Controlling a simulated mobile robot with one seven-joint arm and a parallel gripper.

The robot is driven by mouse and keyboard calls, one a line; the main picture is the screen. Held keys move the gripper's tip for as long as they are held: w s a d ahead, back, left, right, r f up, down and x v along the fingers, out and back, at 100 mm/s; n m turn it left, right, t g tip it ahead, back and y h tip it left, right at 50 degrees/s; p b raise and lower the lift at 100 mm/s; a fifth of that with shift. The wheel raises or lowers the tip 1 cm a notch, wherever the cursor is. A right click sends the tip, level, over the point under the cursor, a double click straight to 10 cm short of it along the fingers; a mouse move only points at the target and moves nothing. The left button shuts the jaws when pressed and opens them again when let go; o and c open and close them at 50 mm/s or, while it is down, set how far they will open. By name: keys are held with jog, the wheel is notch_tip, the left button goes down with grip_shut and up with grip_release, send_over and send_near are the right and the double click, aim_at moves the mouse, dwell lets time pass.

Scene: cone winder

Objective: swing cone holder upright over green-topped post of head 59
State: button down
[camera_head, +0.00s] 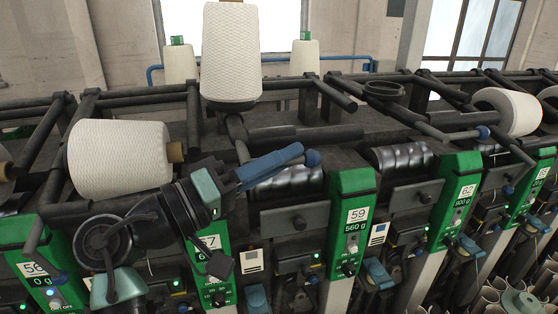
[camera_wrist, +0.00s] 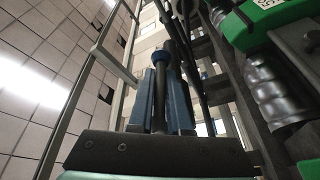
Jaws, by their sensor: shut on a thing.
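The green-topped post of head 59 (camera_head: 352,225), labelled 59 and 560 g, stands right of centre in the head view. My gripper (camera_head: 272,164) reaches in from the lower left, its blue fingers shut around a dark handle rod. The rod's blue ball end (camera_head: 312,158) sticks out past the fingertips. In the wrist view the rod (camera_wrist: 160,98) runs between the two blue fingers, with the blue ball (camera_wrist: 161,57) beyond. A large white cone (camera_head: 231,52) stands upright on a dark base above and left of the post. A dark bar leads down from that base behind my gripper.
A white cone (camera_head: 120,158) lies sideways at left, close behind my arm. Another lies at right (camera_head: 508,110) near head 62 (camera_head: 462,200). A shiny grooved drum (camera_head: 402,157) and an empty dark ring (camera_head: 384,91) sit right of head 59. Dark frame bars cross behind.

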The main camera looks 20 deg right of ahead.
jog(key=shift+s+d+f, duration=0.1)
jog(key=shift+s+d, duration=0.05)
jog(key=shift+d, duration=0.15)
jog(key=c, duration=0.9)
grip_release()
jog(key=shift+o, duration=0.2)
jog(key=shift+d, duration=0.15)
jog(key=shift+a, duration=0.45)
jog(key=b+v, duration=0.5)
jog(key=v, duration=0.7)
